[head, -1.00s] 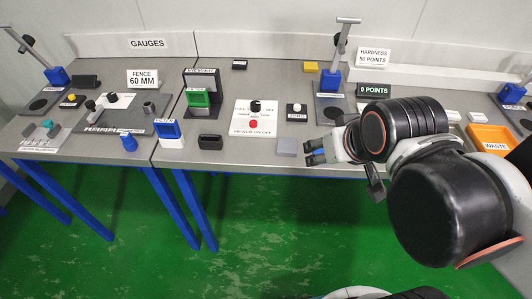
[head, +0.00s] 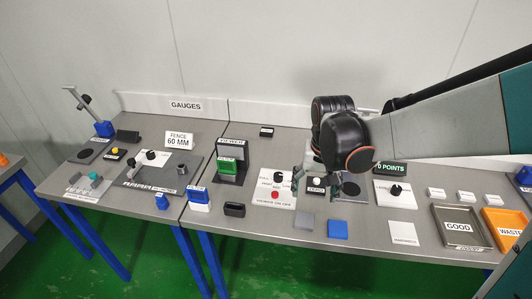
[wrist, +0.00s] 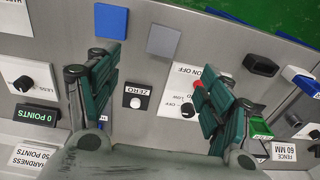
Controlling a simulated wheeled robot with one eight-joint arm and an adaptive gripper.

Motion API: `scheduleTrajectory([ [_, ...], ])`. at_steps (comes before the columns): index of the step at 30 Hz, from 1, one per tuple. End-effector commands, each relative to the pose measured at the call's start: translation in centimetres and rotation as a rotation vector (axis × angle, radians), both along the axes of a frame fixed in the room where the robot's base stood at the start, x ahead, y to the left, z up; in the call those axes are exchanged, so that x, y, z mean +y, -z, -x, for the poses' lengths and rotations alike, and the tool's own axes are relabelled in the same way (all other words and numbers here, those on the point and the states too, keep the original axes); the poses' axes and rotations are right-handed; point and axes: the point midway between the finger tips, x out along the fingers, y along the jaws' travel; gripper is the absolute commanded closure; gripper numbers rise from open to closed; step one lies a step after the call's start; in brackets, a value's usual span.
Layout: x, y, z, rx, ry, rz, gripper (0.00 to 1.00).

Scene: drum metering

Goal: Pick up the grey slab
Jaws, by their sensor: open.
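The grey slab (head: 303,221) is a small flat square lying near the front edge of the bench. It also shows in the wrist view (wrist: 164,40), at the top middle. My gripper (head: 316,186) is open and empty over the bench, behind the slab and around the area of the ZERO button. In the wrist view my gripper (wrist: 160,68) has its two green-padded fingers wide apart, with the slab beyond their tips, between their lines. The height of the fingertips above the bench is hard to tell.
A blue slab (head: 337,229) lies just right of the grey one. The ZERO button (wrist: 137,96) and a panel with a knob and red button (wrist: 182,92) lie under my gripper. A GOOD tray (head: 437,236) and orange WASTE bin (head: 507,212) stand at the right.

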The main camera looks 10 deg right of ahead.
Motion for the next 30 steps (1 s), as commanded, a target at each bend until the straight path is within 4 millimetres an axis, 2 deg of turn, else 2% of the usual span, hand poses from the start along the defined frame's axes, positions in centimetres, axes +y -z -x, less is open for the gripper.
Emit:
scheduleTrajectory([
  [3,0.0,0.6,-1.0,0.044,0.026,-0.002,0.27],
  [11,-0.1,2.6,-1.5,0.08,0.048,-0.003,0.27],
  [18,0.0,7.2,-1.6,0.079,0.047,-0.003,0.27],
  [22,0.0,9.1,-1.6,0.079,0.047,-0.003,0.27],
  [30,0.0,10.6,-1.6,0.079,0.047,-0.003,0.27],
])
